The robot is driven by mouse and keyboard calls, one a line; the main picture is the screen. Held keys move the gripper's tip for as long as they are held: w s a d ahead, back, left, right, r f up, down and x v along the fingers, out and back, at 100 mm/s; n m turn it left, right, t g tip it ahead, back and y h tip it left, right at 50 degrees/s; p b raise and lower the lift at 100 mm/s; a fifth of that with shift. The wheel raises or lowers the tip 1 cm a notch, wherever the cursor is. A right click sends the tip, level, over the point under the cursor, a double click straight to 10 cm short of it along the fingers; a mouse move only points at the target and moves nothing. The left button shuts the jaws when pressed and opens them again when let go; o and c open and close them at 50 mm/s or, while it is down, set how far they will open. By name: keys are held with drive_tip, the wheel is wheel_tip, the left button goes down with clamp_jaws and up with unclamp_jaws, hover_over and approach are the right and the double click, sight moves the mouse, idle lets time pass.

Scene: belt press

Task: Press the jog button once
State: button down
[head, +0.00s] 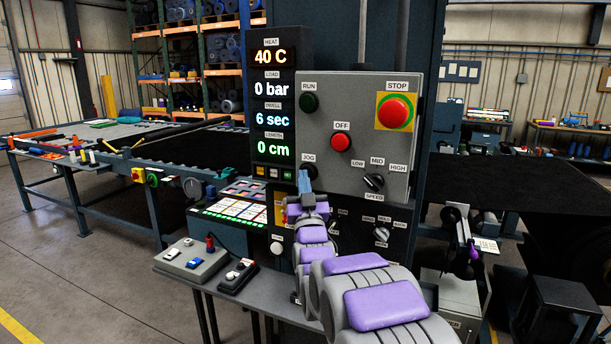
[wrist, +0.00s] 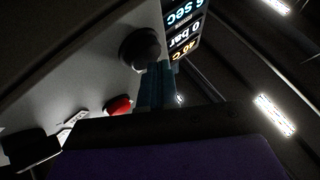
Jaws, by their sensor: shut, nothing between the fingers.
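The grey control panel (head: 355,110) carries the JOG label at its lower left. In the head view my gripper (head: 305,178) is right below that label and hides the jog button. My gripper is shut and empty, its narrow blue fingers pointing at the panel. In the dark wrist view the fingertips (wrist: 155,68) are at the edge of a round dark button (wrist: 140,48), which seems to be the jog button. I cannot tell whether they touch it.
The red OFF button (head: 340,142) and the SPEED knob (head: 374,182) are to the right. The readout column (head: 273,95) adjoins on the left. A lower panel (head: 375,228) has more knobs.

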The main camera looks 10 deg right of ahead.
drive_tip(key=shift+w+d, duration=0.25)
drive_tip(key=shift+w, duration=0.1)
idle(0.5)
drive_tip(key=shift+a, duration=0.1)
drive_tip(key=shift+s+a+f, duration=0.1)
drive_tip(key=shift+s+a, duration=0.35)
drive_tip(key=shift+s, duration=0.3)
drive_tip(key=s+a, duration=0.1)
drive_tip(key=s, duration=0.1)
drive_tip(key=s+a+b, duration=0.1)
drive_tip(key=s+a, duration=0.1)
idle(0.6)
idle(0.5)
